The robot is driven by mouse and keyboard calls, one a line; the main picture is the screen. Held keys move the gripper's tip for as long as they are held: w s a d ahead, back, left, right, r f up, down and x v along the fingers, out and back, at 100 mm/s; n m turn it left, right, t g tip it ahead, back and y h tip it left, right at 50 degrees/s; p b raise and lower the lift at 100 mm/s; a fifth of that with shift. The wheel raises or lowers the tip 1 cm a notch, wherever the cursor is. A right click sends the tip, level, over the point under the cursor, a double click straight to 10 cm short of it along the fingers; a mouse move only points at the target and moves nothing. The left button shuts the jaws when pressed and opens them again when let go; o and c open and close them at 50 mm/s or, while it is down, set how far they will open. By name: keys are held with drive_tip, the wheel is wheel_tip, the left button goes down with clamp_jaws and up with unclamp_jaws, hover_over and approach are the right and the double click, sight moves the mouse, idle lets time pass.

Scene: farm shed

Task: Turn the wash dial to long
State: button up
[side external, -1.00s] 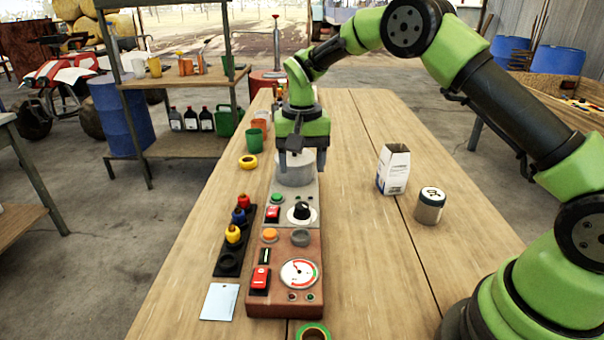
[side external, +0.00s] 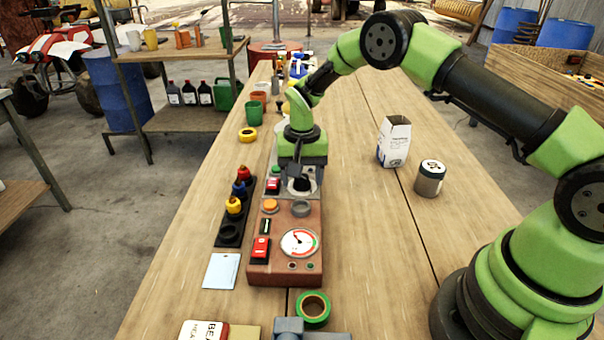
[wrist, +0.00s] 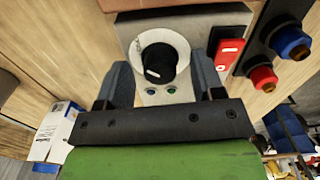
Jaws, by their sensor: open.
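The wash dial is a black knob on a pale round plate (side external: 302,187), on the grey far part of the control panel (side external: 284,250). In the wrist view the knob (wrist: 159,62) shows a white mark, its end toward the lower left; no lettering is readable. My gripper (side external: 298,170) points down over the dial and partly hides it in the side view. In the wrist view its two fingers stand apart on either side of the dial, with the knob between them. I cannot tell whether they touch it.
A red switch (wrist: 228,55) and a green button (side external: 275,171) are beside the dial. A gauge (side external: 299,243) and an orange button (side external: 270,205) are nearer. A rack with coloured knobs (side external: 230,234) stands left; a carton (side external: 394,143) and jar (side external: 429,178) stand right.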

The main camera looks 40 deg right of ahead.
drive_tip(key=c, duration=0.9)
drive_tip(key=shift+n, duration=0.7)
drive_tip(key=o, duration=0.9)
wheel_tip(320, 180, up, 10)
